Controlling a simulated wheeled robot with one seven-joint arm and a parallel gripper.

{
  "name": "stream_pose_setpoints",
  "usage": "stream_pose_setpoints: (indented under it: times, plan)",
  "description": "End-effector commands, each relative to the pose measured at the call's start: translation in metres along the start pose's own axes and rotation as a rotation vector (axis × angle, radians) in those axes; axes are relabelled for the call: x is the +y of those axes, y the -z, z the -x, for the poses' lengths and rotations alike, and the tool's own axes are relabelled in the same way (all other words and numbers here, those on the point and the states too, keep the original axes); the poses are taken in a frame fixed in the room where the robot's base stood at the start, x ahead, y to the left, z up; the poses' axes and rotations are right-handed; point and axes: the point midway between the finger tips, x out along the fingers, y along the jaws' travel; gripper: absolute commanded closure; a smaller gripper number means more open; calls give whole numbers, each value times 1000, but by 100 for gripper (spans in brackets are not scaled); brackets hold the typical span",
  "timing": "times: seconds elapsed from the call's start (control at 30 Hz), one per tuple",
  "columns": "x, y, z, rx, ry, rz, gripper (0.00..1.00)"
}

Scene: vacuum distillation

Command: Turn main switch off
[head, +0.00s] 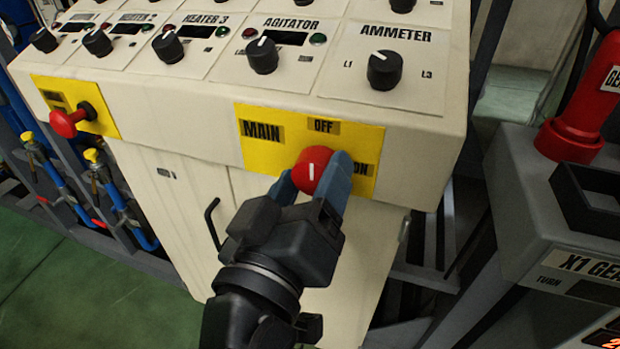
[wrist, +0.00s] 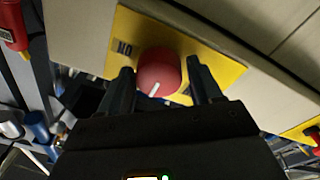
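The main switch is a round red knob (head: 312,168) on a yellow plate (head: 283,152) on the cabinet front. The plate reads MAIN at left, OFF above the knob and ON at right. The knob's white line stands near upright in the head view. My gripper (head: 318,178) has its blue fingers on either side of the knob. In the wrist view, the knob (wrist: 158,72) sits between the two dark fingertips (wrist: 160,75), with narrow gaps seeming to show. Contact is not clear. The ON label is partly hidden by a finger in the head view.
Above are black dials, including AGITATOR (head: 262,56) and AMMETER (head: 384,70). A red push button (head: 68,122) sticks out at the left. A cabinet door handle (head: 212,223) is below. A grey machine (head: 530,190) with a red part (head: 580,125) stands at right.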

Motion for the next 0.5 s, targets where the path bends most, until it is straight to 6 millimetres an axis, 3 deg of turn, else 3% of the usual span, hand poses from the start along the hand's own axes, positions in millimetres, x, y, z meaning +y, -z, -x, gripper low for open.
stream_pose_setpoints:
  times: [0.13,0.37,0.5]
  plan:
    - [0,0,0,0,0,-1,21]
    - [0,0,0,1,0,-2,21]
    - [-1,0,10,1,1,-2,21]
